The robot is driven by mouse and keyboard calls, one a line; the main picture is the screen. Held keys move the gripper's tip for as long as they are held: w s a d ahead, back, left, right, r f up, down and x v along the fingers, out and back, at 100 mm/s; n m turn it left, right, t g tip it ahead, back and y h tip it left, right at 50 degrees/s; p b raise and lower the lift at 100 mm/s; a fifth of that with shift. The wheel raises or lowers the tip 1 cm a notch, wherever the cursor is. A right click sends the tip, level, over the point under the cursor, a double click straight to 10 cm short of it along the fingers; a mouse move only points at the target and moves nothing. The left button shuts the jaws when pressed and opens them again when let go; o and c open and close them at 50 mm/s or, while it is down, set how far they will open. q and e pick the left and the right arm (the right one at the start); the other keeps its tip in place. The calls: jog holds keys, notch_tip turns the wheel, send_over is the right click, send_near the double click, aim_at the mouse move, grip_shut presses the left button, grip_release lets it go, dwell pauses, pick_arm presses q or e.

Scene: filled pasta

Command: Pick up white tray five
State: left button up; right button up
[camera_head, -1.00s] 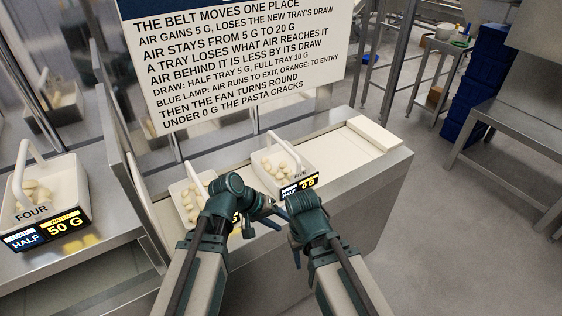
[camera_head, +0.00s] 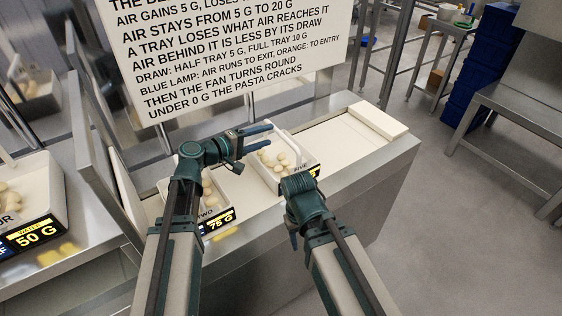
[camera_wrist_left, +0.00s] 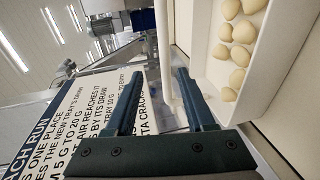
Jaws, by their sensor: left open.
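White tray five (camera_head: 299,151) sits on the belt, with pale filled pasta inside and a FIVE label on its front, partly hidden by my right arm. My left gripper (camera_head: 270,136) is open at the tray's back left edge, its fingers pointing right. In the left wrist view a white bar, seemingly the tray's handle (camera_wrist_left: 161,45), shows between the open fingers (camera_wrist_left: 158,73); the tray (camera_wrist_left: 262,75) is to their right. I see no firm contact. My right gripper (camera_head: 293,238) is low in front of the tray, mostly hidden by its own arm.
Tray two (camera_head: 222,188), showing 75 G, stands left of tray five, partly behind my left arm. Another tray (camera_head: 42,190), showing 50 G, is at the far left. The belt (camera_head: 340,135) right of tray five is clear. A large sign (camera_head: 235,50) stands behind.

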aim_at(278, 133)
pick_arm(q)
jog(key=x, duration=0.4)
jog(key=shift+d+b, duration=0.1)
jog(key=shift+b, duration=0.2)
jog(key=shift+w+d+f, duration=0.3)
jog(key=shift+d, duration=0.05)
jog(key=b+x, duration=0.1)
jog(key=x, duration=0.3)
jog(key=shift+d+f+b, duration=0.1)
jog(key=shift+f+b, duration=0.15)
jog(key=shift+b, duration=0.1)
grip_shut()
dwell(0.6)
